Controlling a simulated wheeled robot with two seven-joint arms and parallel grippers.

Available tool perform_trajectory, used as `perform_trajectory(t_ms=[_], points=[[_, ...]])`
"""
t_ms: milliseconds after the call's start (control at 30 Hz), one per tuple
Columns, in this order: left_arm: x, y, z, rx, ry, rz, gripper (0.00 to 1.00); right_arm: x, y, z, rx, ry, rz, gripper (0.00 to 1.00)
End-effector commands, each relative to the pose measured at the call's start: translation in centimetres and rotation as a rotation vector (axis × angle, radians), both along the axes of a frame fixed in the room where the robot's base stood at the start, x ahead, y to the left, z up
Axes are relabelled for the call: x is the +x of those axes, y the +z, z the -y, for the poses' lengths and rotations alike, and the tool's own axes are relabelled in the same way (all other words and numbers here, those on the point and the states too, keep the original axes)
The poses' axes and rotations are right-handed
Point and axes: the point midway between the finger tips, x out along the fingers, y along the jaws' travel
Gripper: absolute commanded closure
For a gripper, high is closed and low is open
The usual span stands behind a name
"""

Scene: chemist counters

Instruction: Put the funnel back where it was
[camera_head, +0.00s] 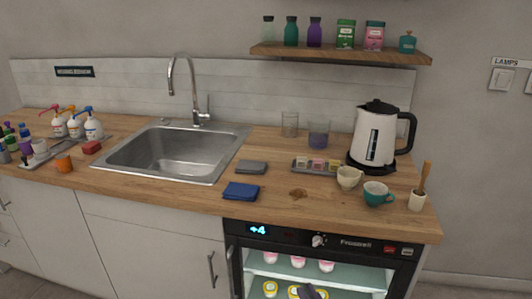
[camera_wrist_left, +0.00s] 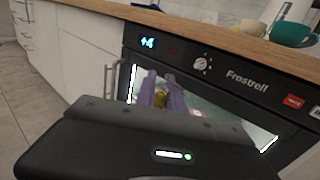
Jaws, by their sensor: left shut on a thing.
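My left gripper (camera_head: 312,292) shows at the bottom edge of the head view, in front of the fridge's lit interior. In the left wrist view its two purple-grey fingers (camera_wrist_left: 161,98) point at the fridge front. A small yellow patch shows between them. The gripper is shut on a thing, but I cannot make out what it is. I cannot pick out a funnel in either view. My right gripper is not in view.
The fridge (camera_head: 330,240) sits under the wooden counter, with pink and yellow jars inside and a handle (camera_head: 232,265) at its left. Above stand a kettle (camera_head: 375,135), a cream cup (camera_head: 349,177), a teal cup (camera_head: 377,193), a blue cloth (camera_head: 241,191) and a sink (camera_head: 175,150).

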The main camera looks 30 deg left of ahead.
Motion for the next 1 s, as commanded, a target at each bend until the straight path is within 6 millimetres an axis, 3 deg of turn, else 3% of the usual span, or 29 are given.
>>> perform_trajectory(t_ms=[33,433,533,767,1000], points=[[0.0,2.0,0.0,-0.001,0.000,0.001,1.00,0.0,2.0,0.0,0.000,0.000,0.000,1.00],[0.0,10.1,0.0,0.000,0.000,0.000,1.00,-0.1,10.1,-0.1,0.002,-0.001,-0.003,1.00],[-0.2,8.5,-0.3,-0.001,0.010,-0.016,1.00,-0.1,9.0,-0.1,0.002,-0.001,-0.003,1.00],[0.0,8.9,-0.2,-0.005,0.007,-0.002,1.00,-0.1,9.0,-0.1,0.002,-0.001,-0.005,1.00],[2.5,12.1,-5.2,0.008,0.020,0.008,1.00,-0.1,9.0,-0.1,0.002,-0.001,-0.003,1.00]])
